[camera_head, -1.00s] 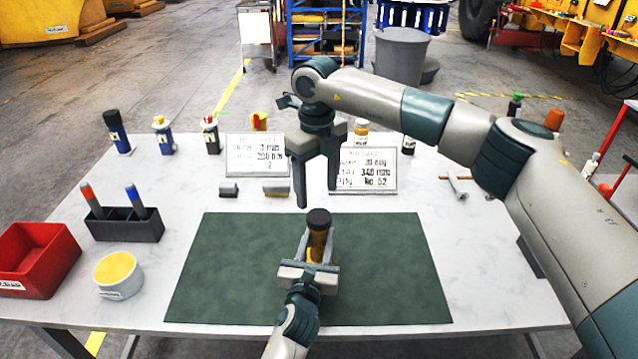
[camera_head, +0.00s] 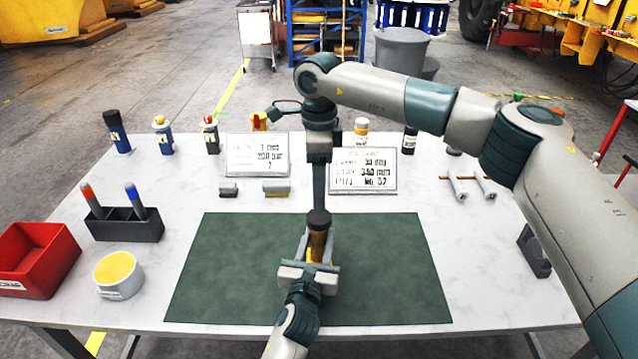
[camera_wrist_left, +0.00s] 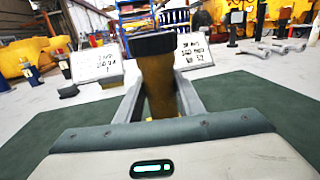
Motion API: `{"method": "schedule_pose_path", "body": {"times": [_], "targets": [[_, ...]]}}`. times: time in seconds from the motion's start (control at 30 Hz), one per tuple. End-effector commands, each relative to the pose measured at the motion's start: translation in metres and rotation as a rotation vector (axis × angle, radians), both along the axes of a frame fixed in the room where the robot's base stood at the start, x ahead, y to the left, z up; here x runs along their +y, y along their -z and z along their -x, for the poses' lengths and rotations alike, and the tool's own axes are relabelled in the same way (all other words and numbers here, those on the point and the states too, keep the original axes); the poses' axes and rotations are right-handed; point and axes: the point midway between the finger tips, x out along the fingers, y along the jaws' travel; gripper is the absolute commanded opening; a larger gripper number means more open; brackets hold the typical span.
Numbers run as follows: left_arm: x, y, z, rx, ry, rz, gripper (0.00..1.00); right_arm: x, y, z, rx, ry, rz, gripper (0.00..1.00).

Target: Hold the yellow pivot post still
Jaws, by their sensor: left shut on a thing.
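The yellow pivot post (camera_head: 318,240), brownish yellow with a dark cap, stands on the green mat (camera_head: 230,270) in the head view. In the left wrist view the post (camera_wrist_left: 158,85) rises between my left fingers, its cap clear above them. My left gripper (camera_head: 318,246) is shut on the post, one finger on each side. My right gripper (camera_head: 319,205) points down just above the cap. I see it edge-on, so its opening is hidden. Whether it touches the cap is unclear.
Two white sign plates (camera_head: 256,155) (camera_head: 363,171) stand behind the mat. A red bin (camera_head: 40,262), a white tub with yellow contents (camera_head: 118,272) and a dark marker holder (camera_head: 125,226) are at left. Small bottles line the back. The mat's sides are clear.

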Motion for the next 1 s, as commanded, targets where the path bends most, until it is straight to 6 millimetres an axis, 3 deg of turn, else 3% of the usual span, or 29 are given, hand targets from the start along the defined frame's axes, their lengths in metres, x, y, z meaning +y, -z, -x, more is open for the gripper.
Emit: {"method": "schedule_pose_path", "body": {"times": [0.33, 0.8, 1.0], "targets": [[0.000, 0.000, 0.000, 0.001, -0.001, -0.001, 0.00, 0.000, 0.010, 0.000, 0.000, 0.002, 0.000, 0.62], [0.000, 0.000, 0.000, 0.000, -0.001, 0.000, 0.00, 0.000, 0.066, 0.000, 0.002, 0.002, 0.000, 0.62], [0.000, 0.000, 0.000, 0.000, -0.001, 0.000, 0.00, 0.000, 0.078, 0.000, 0.000, 0.002, 0.000, 0.62]]}}
